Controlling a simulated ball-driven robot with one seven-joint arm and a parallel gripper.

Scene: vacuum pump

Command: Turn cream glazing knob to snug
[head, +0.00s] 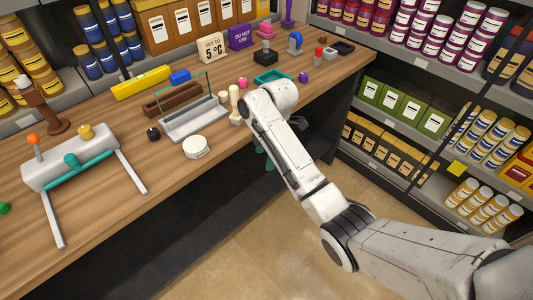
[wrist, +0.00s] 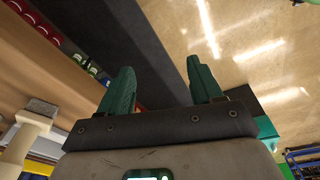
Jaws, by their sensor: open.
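A cream knob-like post (head: 235,100) stands on the wooden bench, just left of my arm's wrist in the head view. A smaller cream piece (head: 222,97) is beside it. A grey channel frame with a clear, green-edged pane (head: 193,120) lies just to their left. In the wrist view a cream capped post (wrist: 37,113) shows at the left edge, outside my fingers; it looks like the same post. My gripper (wrist: 160,66) is open and empty, its green fingers apart. In the head view its green fingers (head: 264,158) show partly behind my arm, at the bench's front edge, apart from the post.
A white round puck (head: 196,147) and a black knob (head: 153,134) lie left of the post. A teal tray (head: 272,75) is behind my wrist. A white fixture with teal bar (head: 75,160) stands at the left. Open floor (head: 245,240) lies before the bench.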

